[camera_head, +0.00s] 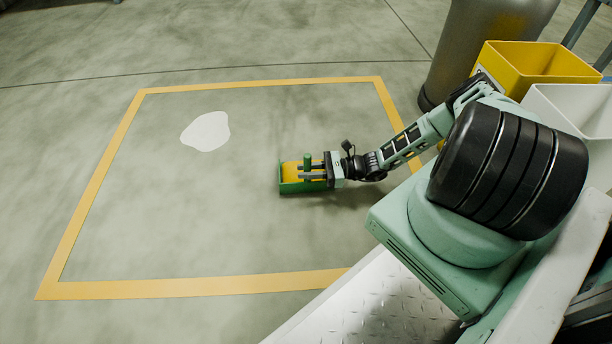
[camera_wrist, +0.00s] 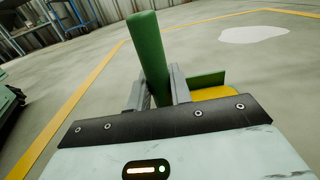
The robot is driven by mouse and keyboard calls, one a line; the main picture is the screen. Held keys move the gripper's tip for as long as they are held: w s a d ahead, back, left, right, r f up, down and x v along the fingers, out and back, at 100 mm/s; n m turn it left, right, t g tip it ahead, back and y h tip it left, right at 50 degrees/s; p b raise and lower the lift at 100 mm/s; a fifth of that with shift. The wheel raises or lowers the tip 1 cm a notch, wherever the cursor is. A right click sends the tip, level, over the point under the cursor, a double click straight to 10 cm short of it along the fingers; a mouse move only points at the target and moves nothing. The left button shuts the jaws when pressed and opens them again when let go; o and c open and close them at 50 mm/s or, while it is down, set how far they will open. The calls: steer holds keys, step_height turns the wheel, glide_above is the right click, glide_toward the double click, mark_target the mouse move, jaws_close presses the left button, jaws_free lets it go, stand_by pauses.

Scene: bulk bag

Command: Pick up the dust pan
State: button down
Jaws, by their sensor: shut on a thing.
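The dust pan (camera_head: 289,188) is green with a yellow inside, low over the grey floor within the yellow-taped rectangle. My gripper (camera_head: 312,170) reaches it from the right. In the wrist view my gripper (camera_wrist: 160,90) has its two grey fingers on either side of the pan's upright green handle (camera_wrist: 148,45), shut on it. The pan's green edge and yellow inside (camera_wrist: 215,92) show behind the fingers at right, partly hidden by my gripper body. I cannot tell whether the pan touches the floor.
A white patch (camera_head: 206,131) lies on the floor inside the yellow tape (camera_head: 190,288). A yellow bin (camera_head: 530,62), a white bin (camera_head: 580,110) and a grey metal drum (camera_head: 470,45) stand at the upper right.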

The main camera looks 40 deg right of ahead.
mark_target(307, 155)
steer(key=shift+r, duration=0.2)
step_height(307, 155, up, 10)
steer(key=p, duration=0.6)
steer(key=shift+f+p, duration=0.1)
steer(key=shift+p, duration=0.2)
